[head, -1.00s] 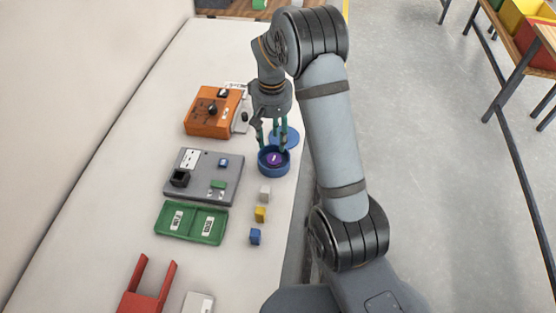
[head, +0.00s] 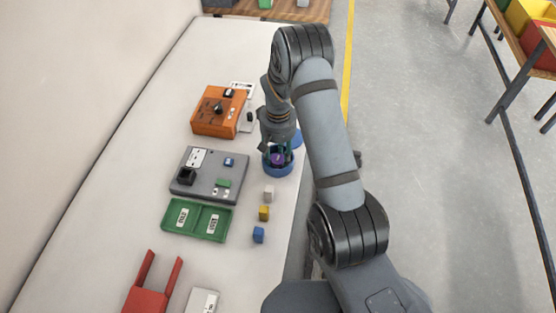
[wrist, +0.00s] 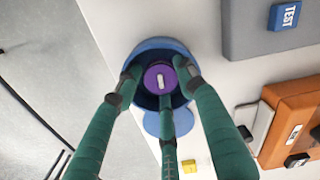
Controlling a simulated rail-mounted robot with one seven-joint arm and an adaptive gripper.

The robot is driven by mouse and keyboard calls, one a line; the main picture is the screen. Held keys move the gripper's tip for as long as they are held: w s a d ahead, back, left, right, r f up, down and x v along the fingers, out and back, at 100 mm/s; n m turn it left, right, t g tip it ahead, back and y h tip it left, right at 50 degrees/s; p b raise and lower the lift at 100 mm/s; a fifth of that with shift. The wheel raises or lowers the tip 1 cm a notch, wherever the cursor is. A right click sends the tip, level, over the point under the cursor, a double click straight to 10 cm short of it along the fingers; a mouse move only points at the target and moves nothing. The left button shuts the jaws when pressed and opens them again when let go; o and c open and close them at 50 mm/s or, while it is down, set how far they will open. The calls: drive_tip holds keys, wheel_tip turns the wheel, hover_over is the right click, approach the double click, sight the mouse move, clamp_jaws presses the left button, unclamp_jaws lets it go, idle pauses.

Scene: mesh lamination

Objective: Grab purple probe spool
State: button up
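The purple probe spool (wrist: 160,78) is a round purple disc with a pale mark on top. It sits inside a round blue bowl (wrist: 140,52) with a lid-like blue disc beside it. In the head view, the spool (head: 277,159) shows between my fingers, in the bowl (head: 278,171) near the table's right edge. My gripper (wrist: 158,82) has three green fingers with dark joints. Their tips reach down into the bowl around the spool, spread apart, with a small gap visible at the left finger. Contact at the other fingertips is hard to tell.
The orange device (head: 218,112), grey board (head: 208,172) and green two-part tray (head: 197,219) lie left of the bowl. White (head: 268,194), yellow (head: 264,213) and blue (head: 258,235) blocks stand in front of it. A red forked piece (head: 150,290) lies nearer.

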drive_tip(key=shift+c, duration=1.1)
drive_tip(key=c, duration=0.4)
drive_tip(key=shift+c, duration=0.6)
